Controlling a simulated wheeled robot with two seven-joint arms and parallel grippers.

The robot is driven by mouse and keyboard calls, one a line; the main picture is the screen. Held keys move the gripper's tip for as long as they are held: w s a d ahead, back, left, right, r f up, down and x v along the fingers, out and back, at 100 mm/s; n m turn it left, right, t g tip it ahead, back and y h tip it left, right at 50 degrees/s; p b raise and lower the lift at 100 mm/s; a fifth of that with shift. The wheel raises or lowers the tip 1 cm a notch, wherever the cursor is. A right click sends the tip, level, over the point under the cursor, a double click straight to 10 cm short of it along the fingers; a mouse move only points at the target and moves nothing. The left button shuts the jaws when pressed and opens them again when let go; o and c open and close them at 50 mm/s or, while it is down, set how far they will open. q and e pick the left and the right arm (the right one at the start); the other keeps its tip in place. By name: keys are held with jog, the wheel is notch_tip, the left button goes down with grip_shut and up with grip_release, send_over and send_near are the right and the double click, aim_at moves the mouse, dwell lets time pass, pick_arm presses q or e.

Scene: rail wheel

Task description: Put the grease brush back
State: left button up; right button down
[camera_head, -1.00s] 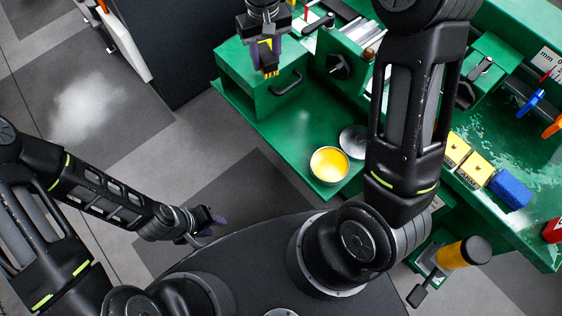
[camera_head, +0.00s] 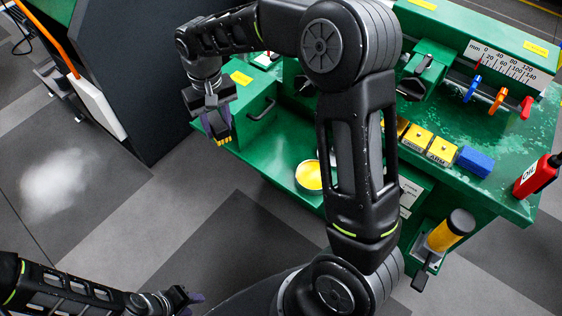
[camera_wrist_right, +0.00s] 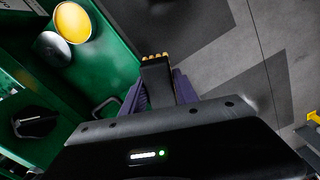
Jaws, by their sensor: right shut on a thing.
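The grease brush (camera_head: 224,140) is in my right gripper (camera_head: 217,122), with its yellow bristles pointing down. The gripper is at the left end of the green bench, beside the green box with a handle (camera_head: 262,108). In the right wrist view, the dark brush (camera_wrist_right: 157,80) with yellow tips sits between the purple fingers of the right gripper (camera_wrist_right: 158,92). An open tin of yellow grease (camera_head: 309,177) stands on the bench's lower ledge; it also shows in the right wrist view (camera_wrist_right: 72,22). My left gripper (camera_head: 188,300) is low, over the floor; its opening is unclear.
A round grey lid (camera_wrist_right: 52,50) lies by the tin. Yellow blocks (camera_head: 417,137), a blue block (camera_head: 475,161) and a red oil bottle (camera_head: 536,176) stand on the bench's right side. A dark cabinet (camera_head: 150,70) stands left. My right arm hides the bench middle.

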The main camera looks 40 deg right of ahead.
jog(key=d+f+m+b, duration=0.6)
jog(key=d+m+b, duration=0.15)
jog(key=m, duration=0.25)
jog(key=m+b, duration=0.6)
jog(key=m, duration=0.6)
send_over(281, 161)
notch_tip(281, 161, down, 5)
jog(key=shift+w+r+m+p, duration=0.1)
jog(key=shift+m+p, duration=0.2)
jog(key=shift+f, duration=3.15)
jog(key=shift+f, duration=1.9)
jog(key=shift+f, duration=0.1)
